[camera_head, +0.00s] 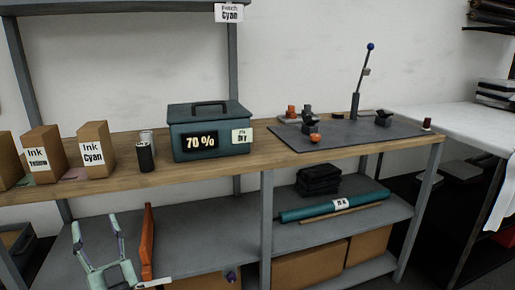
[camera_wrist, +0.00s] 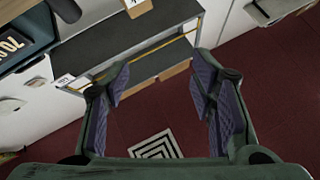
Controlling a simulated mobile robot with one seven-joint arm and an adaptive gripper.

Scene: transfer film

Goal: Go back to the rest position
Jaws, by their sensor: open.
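My gripper (camera_head: 97,230) shows at the lower left of the head view, in front of the grey lower shelf of the workbench. Its two fingers point up and are spread apart with nothing between them. In the wrist view my gripper (camera_wrist: 160,92) is also open and empty, its purple-padded fingers wide apart. Beyond them are a dark red floor (camera_wrist: 165,115), a patterned black-and-white square (camera_wrist: 156,146) and a grey shelf unit (camera_wrist: 180,12).
The wooden bench top (camera_head: 262,155) holds ink boxes (camera_head: 97,150), a dark cylinder (camera_head: 145,157), a teal box reading 70 % (camera_head: 210,131) and a dark mat (camera_head: 350,137) with small tools. An orange panel (camera_head: 147,245) stands just right of my gripper. A teal roll (camera_head: 332,206) lies on the shelf.

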